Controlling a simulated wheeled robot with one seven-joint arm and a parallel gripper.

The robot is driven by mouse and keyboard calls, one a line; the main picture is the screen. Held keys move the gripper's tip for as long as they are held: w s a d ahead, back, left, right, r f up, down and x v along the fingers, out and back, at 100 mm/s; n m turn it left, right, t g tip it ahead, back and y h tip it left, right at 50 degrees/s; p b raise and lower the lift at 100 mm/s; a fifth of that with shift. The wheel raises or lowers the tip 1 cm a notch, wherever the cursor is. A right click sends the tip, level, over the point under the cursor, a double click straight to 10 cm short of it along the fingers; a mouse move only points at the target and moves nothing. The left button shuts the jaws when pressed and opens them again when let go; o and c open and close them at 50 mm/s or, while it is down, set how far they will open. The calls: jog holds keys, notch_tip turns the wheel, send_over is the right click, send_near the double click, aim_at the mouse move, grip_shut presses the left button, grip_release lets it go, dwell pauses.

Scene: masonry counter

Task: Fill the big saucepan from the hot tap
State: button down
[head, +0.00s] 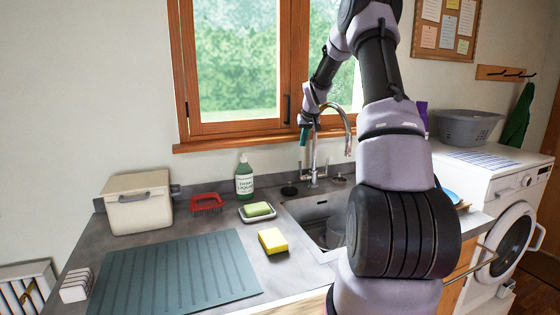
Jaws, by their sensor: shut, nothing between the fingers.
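The tap (314,153) stands at the back of the sink, with a tall curved metal spout and small handles low on its sides. I cannot tell which handle is hot. A grey metal pot (336,233), seemingly the big saucepan, sits in the sink (312,207), largely hidden behind my arm; its contents cannot be seen. My gripper (304,141) is shut and empty, pointing down just left of the spout, above the tap's handles. I cannot tell whether it touches the tap. No water stream is visible.
Left of the sink are a yellow sponge (272,241), a soap dish (257,217), a green bottle (244,180), a red brush (207,204), a cream bin (138,205) and a ribbed mat (176,274). A washing machine (490,190) with a grey basket (468,126) stands right.

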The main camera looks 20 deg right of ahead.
aim_at(300, 164)
jog(key=x, duration=1)
jog(key=shift+d+f, duration=0.2)
jog(key=shift+f, duration=0.1)
jog(key=shift+s, duration=0.15)
jog(key=shift+s+f, duration=0.15)
jog(key=shift+s, duration=0.6)
